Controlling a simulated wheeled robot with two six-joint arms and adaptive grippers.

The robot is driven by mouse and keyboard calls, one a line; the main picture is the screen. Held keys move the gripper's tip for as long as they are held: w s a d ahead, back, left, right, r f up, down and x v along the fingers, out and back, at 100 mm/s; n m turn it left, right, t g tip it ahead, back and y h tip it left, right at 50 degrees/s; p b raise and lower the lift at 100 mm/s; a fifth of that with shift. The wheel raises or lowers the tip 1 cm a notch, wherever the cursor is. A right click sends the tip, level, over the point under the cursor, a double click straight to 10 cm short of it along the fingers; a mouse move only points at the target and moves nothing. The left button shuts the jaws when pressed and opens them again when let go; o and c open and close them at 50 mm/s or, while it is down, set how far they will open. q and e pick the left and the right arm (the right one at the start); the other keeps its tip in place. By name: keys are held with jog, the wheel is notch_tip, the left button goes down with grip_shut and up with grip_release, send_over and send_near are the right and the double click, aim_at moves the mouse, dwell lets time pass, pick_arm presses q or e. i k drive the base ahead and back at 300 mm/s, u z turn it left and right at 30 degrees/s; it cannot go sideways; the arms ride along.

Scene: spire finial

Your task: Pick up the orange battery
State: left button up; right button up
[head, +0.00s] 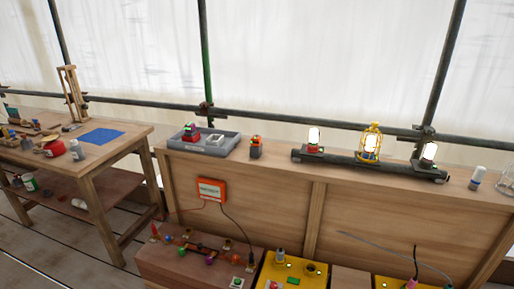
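No thing shows clearly as an orange battery. A small dark block with an orange and multicoloured top (256,147) stands on the wooden bench, just right of the grey tray; it is too small to tell whether it is the battery. The grey tray (222,152) holds a red and purple item (191,132) and a whitish item (214,140). An orange box with a pale label (211,191) is on the bench's front panel, with cables hanging from it. Neither of my grippers is in view.
A dark rail (340,163) with several lit lamps runs along the bench top. A white bulb (478,177) stands at the right. A wooden worktable (130,131) with a blue mat (101,137) is at the left. Low boxes with coloured parts (196,268) stand in front.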

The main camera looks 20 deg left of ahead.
aim_at(255, 149)
jog(key=u, duration=0.5)
jog(key=k, duration=0.6)
jog(key=u, duration=0.8)
jog(key=i, duration=0.95)
jog(key=z, duration=0.4)
jog(key=i, duration=0.95)
jog(key=z, duration=0.8)
